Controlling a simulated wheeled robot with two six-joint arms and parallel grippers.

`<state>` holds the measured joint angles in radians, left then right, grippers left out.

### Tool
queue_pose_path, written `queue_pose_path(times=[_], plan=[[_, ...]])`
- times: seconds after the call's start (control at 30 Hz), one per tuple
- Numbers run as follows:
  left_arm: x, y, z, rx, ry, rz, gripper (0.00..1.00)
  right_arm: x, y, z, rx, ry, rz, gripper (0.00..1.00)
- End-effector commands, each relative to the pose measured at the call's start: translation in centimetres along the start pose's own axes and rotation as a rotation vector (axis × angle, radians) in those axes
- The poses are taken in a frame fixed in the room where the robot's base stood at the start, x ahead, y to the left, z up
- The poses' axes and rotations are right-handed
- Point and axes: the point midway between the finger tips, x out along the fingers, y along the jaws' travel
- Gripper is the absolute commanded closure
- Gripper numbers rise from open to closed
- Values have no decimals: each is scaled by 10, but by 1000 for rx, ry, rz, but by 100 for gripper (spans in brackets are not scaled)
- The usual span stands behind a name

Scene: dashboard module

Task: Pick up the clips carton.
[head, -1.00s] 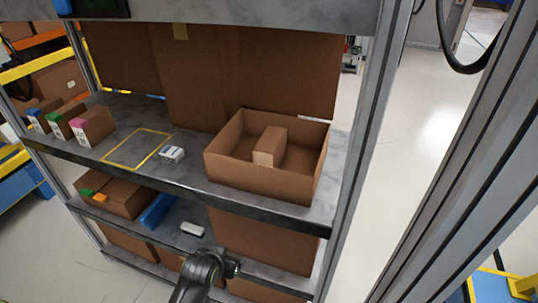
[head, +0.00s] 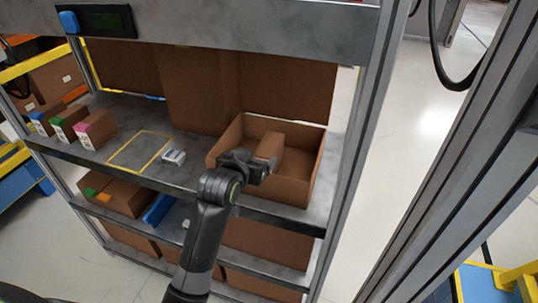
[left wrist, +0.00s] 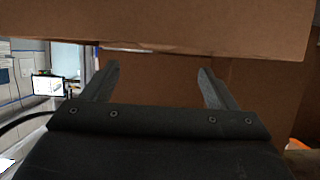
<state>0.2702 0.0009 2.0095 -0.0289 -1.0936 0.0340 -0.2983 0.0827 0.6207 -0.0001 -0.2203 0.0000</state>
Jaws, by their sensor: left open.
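A small brown carton (head: 269,146) stands inside an open cardboard box (head: 304,188) on the shelf. No lettering on it can be read, so I cannot tell from print that it is the clips carton. My left gripper (head: 254,168) is at the box's front left, over its near wall and close to the carton, partly covering both. In the left wrist view, the left gripper (left wrist: 158,78) has its fingers wide apart with nothing between them. A cardboard surface (left wrist: 160,25) spans the top of that view. My right gripper is not in view.
Cartons with blue (head: 40,122), green (head: 66,124) and pink (head: 94,130) ends stand at the shelf's left. A yellow outlined rectangle (head: 112,163) and a small white and grey item (head: 174,157) lie between them and the box. A shelf post (head: 362,130) rises at right.

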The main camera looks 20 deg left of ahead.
Motion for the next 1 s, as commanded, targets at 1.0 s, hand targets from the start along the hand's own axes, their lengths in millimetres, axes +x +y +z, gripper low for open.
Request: queue_pose_path(times=[1.0], plan=[[94,5,-5,0,-2,0,20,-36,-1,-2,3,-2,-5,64]])
